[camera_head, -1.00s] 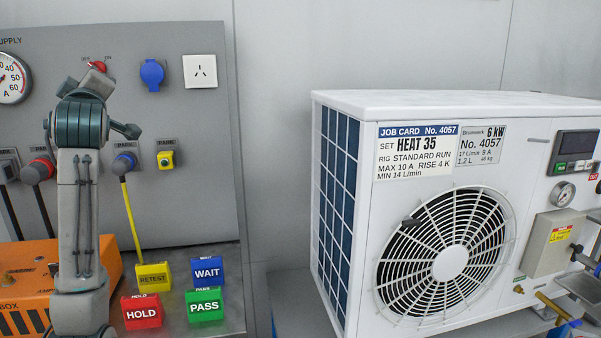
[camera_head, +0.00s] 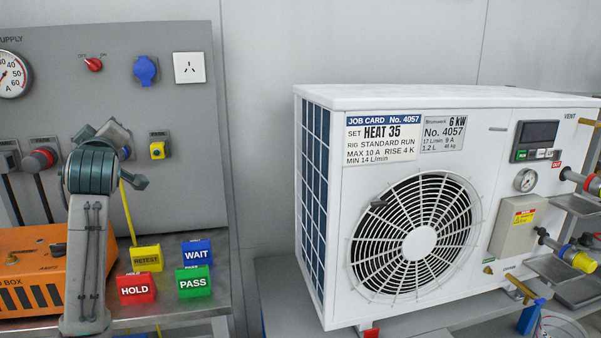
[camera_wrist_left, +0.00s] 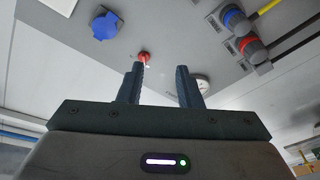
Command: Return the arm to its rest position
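My left arm rises from the bottom left of the head view, in front of the grey supply panel (camera_head: 200,120). Its gripper (camera_head: 115,132) is mostly hidden behind the wrist there, below the red rotary switch (camera_head: 93,64). In the left wrist view the two fingers of the left gripper (camera_wrist_left: 161,72) stand apart with nothing between them. The red switch shows beyond the fingertips in that view (camera_wrist_left: 144,56), with a visible gap. My right gripper is in neither view.
RETEST (camera_head: 146,259), WAIT (camera_head: 197,253), HOLD (camera_head: 136,288) and PASS (camera_head: 194,281) blocks stand on the bench beside an orange box (camera_head: 30,260). A white heat-pump unit (camera_head: 320,250) stands right.

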